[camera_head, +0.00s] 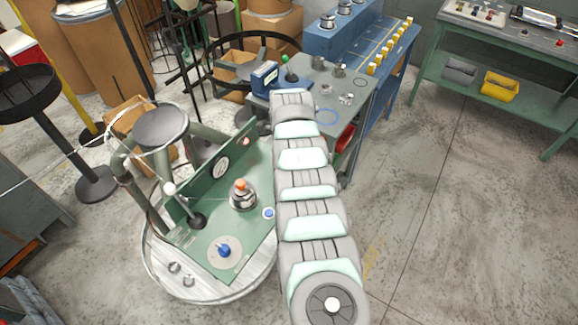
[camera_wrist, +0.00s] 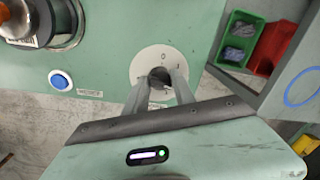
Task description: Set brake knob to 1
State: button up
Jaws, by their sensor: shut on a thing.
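A white round dial plate (camera_wrist: 148,57) sits on the green panel (camera_wrist: 112,42) in the wrist view. A 0 shows at its top and what looks like a 1 at its right; a mark at the left is too small to read. A small dark knob (camera_wrist: 160,74) stands at the dial's middle. My gripper (camera_wrist: 160,83) is shut on this knob, with one finger on each side. The fingers hide most of the knob, so I cannot tell which mark it points to. In the head view my arm hides the gripper and this dial.
A blue push button (camera_wrist: 60,79) and an orange-topped part (camera_wrist: 18,20) lie left of the dial. A blue knob (camera_head: 224,250) and a white-balled lever (camera_head: 170,188) stand on the same machine. Green (camera_wrist: 238,38) and red (camera_wrist: 268,48) bins are at the right. The floor to the right is clear.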

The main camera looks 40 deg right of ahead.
grip_shut()
jog(key=shift+n, duration=0.5)
jog(key=n+b, duration=0.1)
jog(key=n, duration=0.2)
jog(key=shift+w, duration=0.1)
jog(key=n+b, duration=0.3)
jog(key=n, duration=0.2)
jog(key=shift+d+n, duration=0.1)
jog(key=shift+n, duration=0.2)
dwell(0.5)
jog(key=o, duration=1)
grip_release()
jog(key=shift+c, duration=0.2)
notch_tip(320, 180, up, 11)
jog(key=p, duration=0.1)
jog(key=shift+s+p, duration=0.3)
jog(key=shift+s, duration=0.1)
